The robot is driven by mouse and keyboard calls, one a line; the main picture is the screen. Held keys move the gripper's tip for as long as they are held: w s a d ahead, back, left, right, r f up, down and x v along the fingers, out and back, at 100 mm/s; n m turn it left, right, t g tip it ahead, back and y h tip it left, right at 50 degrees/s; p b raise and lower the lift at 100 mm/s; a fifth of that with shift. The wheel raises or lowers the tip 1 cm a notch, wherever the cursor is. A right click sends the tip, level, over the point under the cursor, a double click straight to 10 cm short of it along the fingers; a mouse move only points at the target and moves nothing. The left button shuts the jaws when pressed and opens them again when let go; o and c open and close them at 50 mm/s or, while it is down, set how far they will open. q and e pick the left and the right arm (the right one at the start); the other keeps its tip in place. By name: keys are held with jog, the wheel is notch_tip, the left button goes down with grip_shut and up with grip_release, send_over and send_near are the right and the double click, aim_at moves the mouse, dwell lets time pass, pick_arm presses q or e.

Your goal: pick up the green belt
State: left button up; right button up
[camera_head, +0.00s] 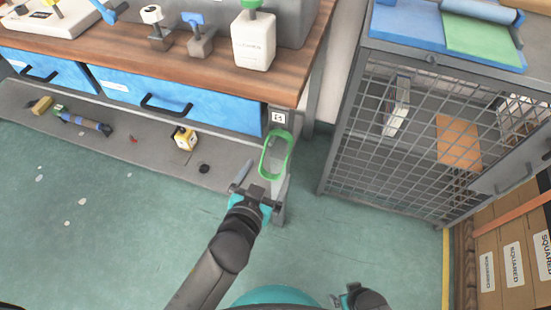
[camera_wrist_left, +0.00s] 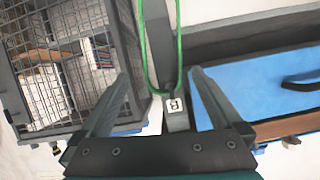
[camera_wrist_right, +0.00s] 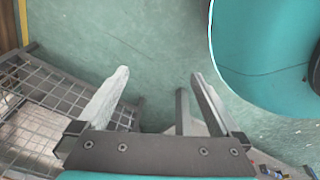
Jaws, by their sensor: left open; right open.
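The green belt (camera_head: 288,152) is a thin closed loop hanging at the right end of the workbench, by a leg and a small white marked tag (camera_head: 278,117). My right gripper (camera_wrist_right: 160,74) is open and empty over the floor, away from the belt.
A workbench (camera_head: 150,80) with blue drawers (camera_head: 180,100) and a lower shelf (camera_head: 110,140) stands at left. A grey mesh cage (camera_head: 390,150) stands right of the belt. Cardboard boxes (camera_head: 510,240) are at far right. The green floor (camera_head: 120,240) in front is clear.

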aim_at(279, 148)
pick_arm(q)
jog(key=b+x, duration=0.2)
jog(key=x, duration=0.5)
jog(key=shift+w+f, duration=0.1)
jog(key=shift+b+x, duration=0.55)
jog(key=shift+x, duration=0.25)
jog(key=shift+f+b+x, duration=0.25)
jog(key=shift+b+x, duration=0.5)
jog(key=shift+x, duration=0.5)
jog(key=shift+b+x, duration=0.35)
jog(key=shift+x, duration=0.45)
pick_arm(e)
jog(key=w+a+r, duration=0.4)
jog(key=w+r, duration=0.2)
jog(key=r, duration=0.2)
jog(key=shift+w+a+r, duration=0.3)
jog(key=shift+a+r, duration=0.1)
pick_arm(q)
jog(key=shift+a, duration=0.1)
jog(key=shift+c, duration=0.2)
jog(key=c, duration=1.3)
